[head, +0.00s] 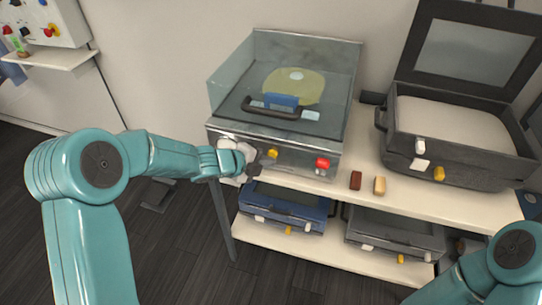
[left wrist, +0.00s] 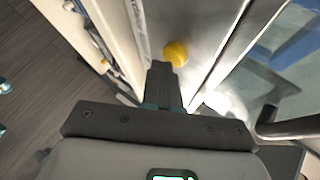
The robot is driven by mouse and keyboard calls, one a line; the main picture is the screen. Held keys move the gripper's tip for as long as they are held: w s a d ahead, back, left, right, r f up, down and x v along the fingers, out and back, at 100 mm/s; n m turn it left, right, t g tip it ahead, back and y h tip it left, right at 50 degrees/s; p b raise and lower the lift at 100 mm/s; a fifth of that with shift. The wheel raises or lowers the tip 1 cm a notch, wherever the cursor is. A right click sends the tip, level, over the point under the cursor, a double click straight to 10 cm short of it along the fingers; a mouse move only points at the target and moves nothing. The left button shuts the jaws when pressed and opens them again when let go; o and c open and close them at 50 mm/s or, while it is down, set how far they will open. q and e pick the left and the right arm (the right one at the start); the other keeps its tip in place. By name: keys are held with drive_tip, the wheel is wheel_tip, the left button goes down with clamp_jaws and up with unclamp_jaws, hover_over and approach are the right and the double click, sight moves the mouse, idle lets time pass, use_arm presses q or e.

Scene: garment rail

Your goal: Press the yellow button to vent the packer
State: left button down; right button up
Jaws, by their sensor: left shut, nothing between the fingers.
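The packer (head: 300,140) is a metal box with a clear lid, standing on the upper shelf. The yellow button (head: 272,153) is on its front panel, left of a red button (head: 322,163). My left gripper (head: 266,159) is shut and empty, right in front of the panel beside the yellow button. In the left wrist view, the yellow button (left wrist: 176,54) shows just beyond the tips of the shut fingers (left wrist: 162,72). I cannot tell whether they touch it. My right gripper is out of view; only part of that arm shows at the lower right.
A dark open case (head: 455,165) stands right of the packer. A brown block (head: 355,180) and a tan block (head: 379,186) lie on the upper shelf. A blue case (head: 287,207) and a grey case (head: 395,233) sit on the lower shelf. A wall panel (head: 48,18) is at the far left.

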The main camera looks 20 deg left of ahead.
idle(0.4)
use_arm(q)
drive_tip(key=shift+s+b, duration=0.65)
drive_tip(key=shift+s, duration=0.1)
drive_tip(key=s+b, duration=0.3)
drive_tip(key=s, duration=0.2)
drive_tip(key=shift+a, duration=0.1)
idle(0.6)
